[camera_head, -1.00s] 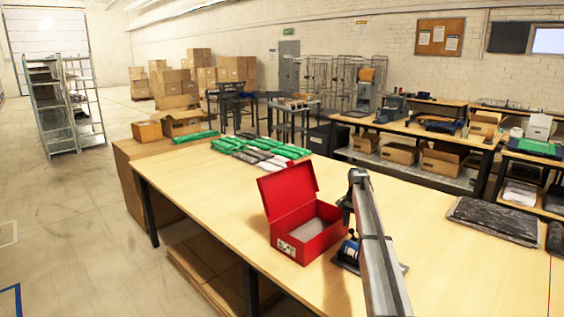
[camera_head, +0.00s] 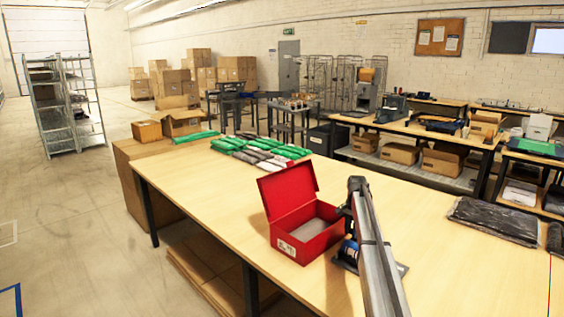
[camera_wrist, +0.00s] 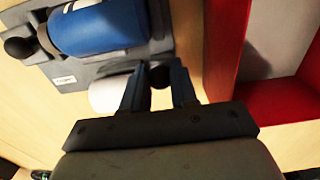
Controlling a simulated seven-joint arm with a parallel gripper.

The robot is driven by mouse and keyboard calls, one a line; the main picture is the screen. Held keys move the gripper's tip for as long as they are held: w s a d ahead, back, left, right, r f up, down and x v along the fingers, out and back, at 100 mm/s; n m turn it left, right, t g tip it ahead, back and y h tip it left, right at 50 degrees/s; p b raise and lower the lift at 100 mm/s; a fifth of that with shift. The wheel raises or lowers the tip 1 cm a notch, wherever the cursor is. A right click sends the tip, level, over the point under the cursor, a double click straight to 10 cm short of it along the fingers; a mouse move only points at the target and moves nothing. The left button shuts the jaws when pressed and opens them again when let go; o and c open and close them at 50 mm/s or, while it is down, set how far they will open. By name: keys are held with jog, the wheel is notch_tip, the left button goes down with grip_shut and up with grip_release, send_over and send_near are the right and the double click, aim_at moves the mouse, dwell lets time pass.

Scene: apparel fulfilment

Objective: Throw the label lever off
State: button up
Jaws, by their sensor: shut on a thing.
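The label device is a grey base (camera_wrist: 165,17) with a thick blue cylinder (camera_wrist: 100,27) on it. A pale round part (camera_wrist: 108,96) lies beside the left finger. Another black knob (camera_wrist: 18,47) sticks out at the device's left end. The lever's full length is hidden.
An open red box (camera_head: 288,246) stands close beside the device, its wall near my gripper. Green and grey packets (camera_head: 258,150) lie at the table's far end. A dark folded bag (camera_head: 492,220) lies to the right.

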jog(key=shift+c, duration=0.7)
